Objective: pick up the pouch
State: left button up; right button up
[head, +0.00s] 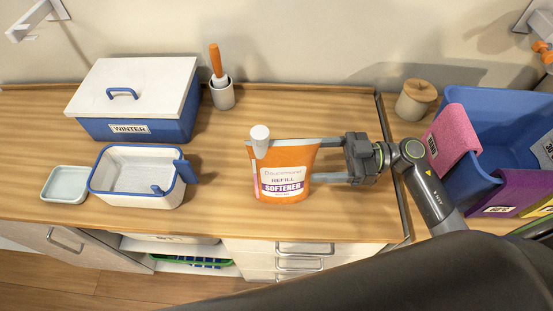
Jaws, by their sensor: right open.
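The pouch (283,178) is an orange and white softener refill with a white cap at its upper left. It stands on the wooden counter, near the middle of the head view. My right gripper (282,160) reaches in from the right with its jaws open. One finger shows along the pouch's top edge; the other meets its right side and its tip is hidden by the pouch. I cannot tell whether either finger touches it. My left gripper is not in view.
A blue box with a white lid (135,82), a blue-rimmed white basin (130,195) and a pale dish (65,184) stand left. A cup (222,95) holding an orange-handled tool is behind. A wooden-lidded jar (415,100) and blue bin (490,110) stand right.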

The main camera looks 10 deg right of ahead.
aim_at(289, 164)
jog(key=shift+s+a+r+p, duration=0.1)
jog(key=shift+s+a+p, duration=0.1)
jog(key=shift+a, duration=0.3)
jog(key=shift+s+a+r+p, duration=0.1)
jog(key=shift+a+p, duration=0.1)
jog(key=shift+a, duration=0.55)
jog(key=a+p, duration=0.1)
jog(key=a, duration=0.1)
jog(key=a+p, duration=0.1)
jog(key=shift+w+a+f, duration=0.1)
jog(key=shift+w+a, duration=0.25)
jog(key=shift+w, duration=0.05)
jog(key=shift+a, duration=0.5)
jog(key=shift+w+f, duration=0.1)
jog(key=shift+f, duration=0.05)
jog(key=shift+c, duration=1.6)
jog(key=c, duration=1)
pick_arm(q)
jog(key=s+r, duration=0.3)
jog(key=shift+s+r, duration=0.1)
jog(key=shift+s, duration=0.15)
pick_arm(e)
jog(key=shift+c, duration=0.7)
jog(key=shift+r, duration=0.2)
